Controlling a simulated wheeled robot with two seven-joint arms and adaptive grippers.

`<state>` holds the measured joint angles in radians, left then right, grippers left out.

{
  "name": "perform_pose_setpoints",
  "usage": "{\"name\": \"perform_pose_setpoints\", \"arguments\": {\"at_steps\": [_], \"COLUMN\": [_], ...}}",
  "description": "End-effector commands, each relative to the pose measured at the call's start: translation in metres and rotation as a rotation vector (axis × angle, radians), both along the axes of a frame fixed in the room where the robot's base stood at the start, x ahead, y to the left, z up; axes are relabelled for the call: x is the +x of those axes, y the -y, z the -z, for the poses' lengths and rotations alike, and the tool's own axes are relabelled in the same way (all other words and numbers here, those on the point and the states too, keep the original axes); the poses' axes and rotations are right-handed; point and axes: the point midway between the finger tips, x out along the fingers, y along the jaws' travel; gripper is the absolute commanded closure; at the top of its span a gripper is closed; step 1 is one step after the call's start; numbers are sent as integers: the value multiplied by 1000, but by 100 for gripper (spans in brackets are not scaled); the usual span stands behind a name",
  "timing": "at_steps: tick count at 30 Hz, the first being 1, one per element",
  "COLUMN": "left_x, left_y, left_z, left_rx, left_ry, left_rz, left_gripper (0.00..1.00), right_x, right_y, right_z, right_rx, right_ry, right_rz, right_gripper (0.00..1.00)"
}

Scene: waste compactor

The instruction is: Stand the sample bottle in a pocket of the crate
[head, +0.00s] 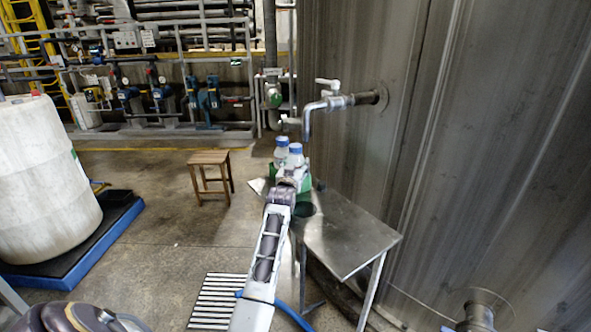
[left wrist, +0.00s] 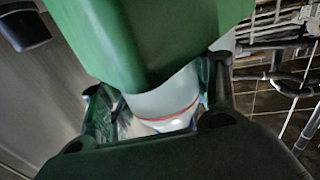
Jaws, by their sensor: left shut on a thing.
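The sample bottle (head: 296,154), clear with a blue cap, stands about upright at the green crate (head: 305,184) on the metal table. My left gripper (head: 287,184) is shut on it from the near side. In the left wrist view the bottle (left wrist: 167,103), with a white and red band, is between the fingers (left wrist: 155,108). The green crate wall (left wrist: 140,35) covers part of the bottle there. I cannot tell whether its base rests in a pocket. A second blue-capped bottle (head: 281,150) stands just behind and left. My right gripper is not seen.
The metal table (head: 345,235) is bare at its near right. A bent tap pipe (head: 308,118) hangs from the steel wall just above and behind the bottles. A wooden stool (head: 209,160) stands on the floor at left, near a large white drum (head: 45,180).

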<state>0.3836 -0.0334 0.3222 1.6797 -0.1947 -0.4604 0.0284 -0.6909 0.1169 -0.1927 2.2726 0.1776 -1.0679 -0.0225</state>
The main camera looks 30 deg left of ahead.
Motion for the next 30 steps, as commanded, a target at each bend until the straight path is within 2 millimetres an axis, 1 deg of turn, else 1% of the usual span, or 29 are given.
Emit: {"name": "perform_pose_setpoints", "arguments": {"at_steps": [6,13,14,18,30], "left_x": [0,0,0,0,0], "left_y": [0,0,0,0,0], "left_z": [-3,0,2,2,0], "left_rx": [2,1,0,0,0], "left_ry": [5,4,0,0,1], "left_rz": [-1,-1,0,-1,-1], "left_gripper": [78,78,35,17,17], "right_x": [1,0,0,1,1], "right_y": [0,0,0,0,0], "right_z": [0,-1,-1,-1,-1], "right_rx": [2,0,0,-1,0], "right_ry": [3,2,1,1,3], "right_rz": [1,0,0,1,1], "right_gripper": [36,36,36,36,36]}}
